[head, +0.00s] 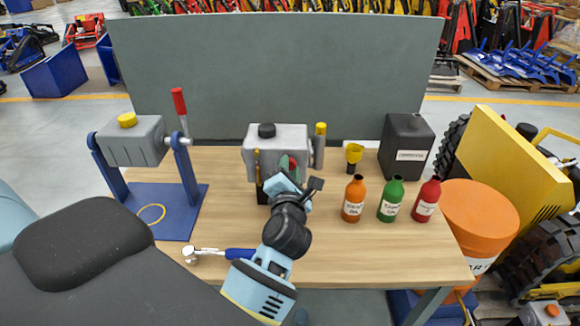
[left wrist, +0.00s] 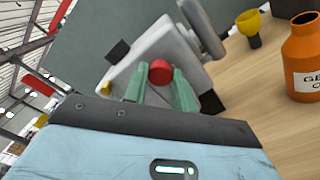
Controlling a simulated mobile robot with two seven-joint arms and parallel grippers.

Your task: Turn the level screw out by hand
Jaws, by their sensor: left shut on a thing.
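The level screw has a round red head (left wrist: 160,71). It sits on the front face of a grey gearbox-like housing (head: 290,137), which stands at the back middle of the table; the housing also shows tilted in the left wrist view (left wrist: 180,45). My left gripper (head: 286,166) reaches the front of this housing. Its two green fingers (left wrist: 163,88) are shut on the red screw head, one on each side. In the head view the screw is mostly hidden by the gripper. The screw's shaft is not visible. My right gripper is not in view.
Orange (head: 354,199), green (head: 391,199) and red (head: 426,200) bottles stand right of the arm. A yellow funnel (head: 353,157) and black canister (head: 406,147) stand behind. A blue stand (head: 165,205) holds another grey unit at left. A ratchet (head: 215,254) lies in front.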

